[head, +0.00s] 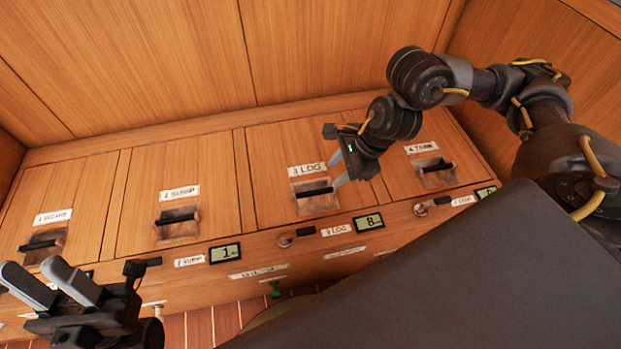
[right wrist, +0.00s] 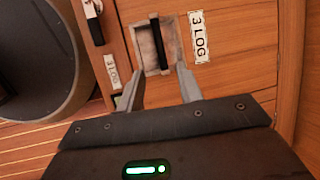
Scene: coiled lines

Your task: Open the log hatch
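The log hatch (head: 270,172) is a wooden panel labelled "3 LOG". It looks closed, flush with its neighbours. Its black bar handle (head: 315,192) crosses a recessed grey well, and it also shows in the right wrist view (right wrist: 157,42). My right gripper (head: 338,170) is open just beside the handle in the head view. In the right wrist view its two grey fingers (right wrist: 160,78) are apart, with the bar ahead between them; I cannot tell contact. My left gripper (head: 32,266) is open and empty at the lower left, away from the log hatch.
Similar hatches, "2 SUMP" (head: 180,193) and "4 TRIM" (head: 421,147), flank it. Below the log hatch are a small black-ended lever (head: 298,236) and a display reading 8 (head: 368,222). A green item (head: 275,288) hangs below the front edge. Wooden walls rise behind.

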